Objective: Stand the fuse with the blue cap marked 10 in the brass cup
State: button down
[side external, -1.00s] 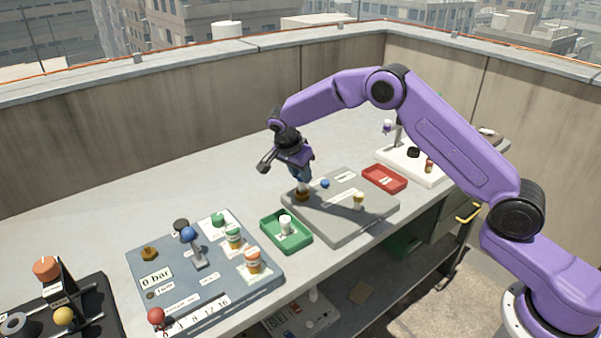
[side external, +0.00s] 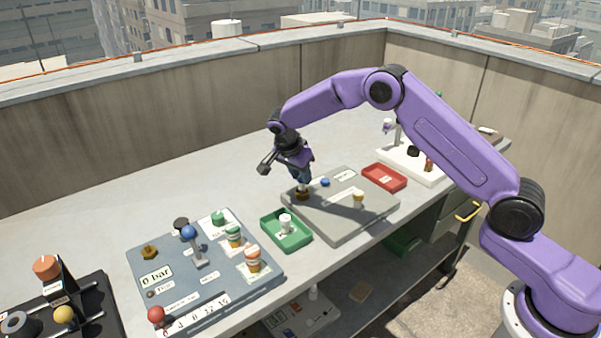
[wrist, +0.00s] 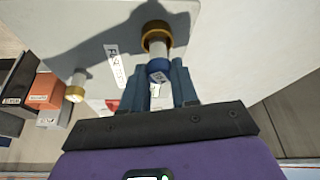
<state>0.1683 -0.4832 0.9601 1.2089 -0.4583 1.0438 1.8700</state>
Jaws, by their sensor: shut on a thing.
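The fuse with the blue cap (wrist: 158,68) is between the fingertips of my gripper (wrist: 161,80) in the wrist view. Its pale body runs from the cap to the brass cup (wrist: 156,30); the mark on the cap is too small to read. In the side view my gripper (side external: 300,176) is shut low over the brass cup (side external: 302,195), on the left corner of the grey panel (side external: 335,220). The fingers hide the fuse there. Its lower end meets the cup's mouth, but I cannot tell how deep it sits.
A second brass-coloured piece (side external: 358,199) and a blue knob (side external: 325,183) are on the grey panel. A green tray (side external: 304,243) with a white piece stands at its left, a red tray (side external: 371,181) behind. The blue-grey board (side external: 215,285) with a lever lies front left.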

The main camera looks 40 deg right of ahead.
jog(key=shift+f, duration=0.8)
dwell(0.4)
jog(key=c, duration=0.8)
grip_release()
jog(key=v, duration=1.7)
jog(key=shift+r, duration=0.15)
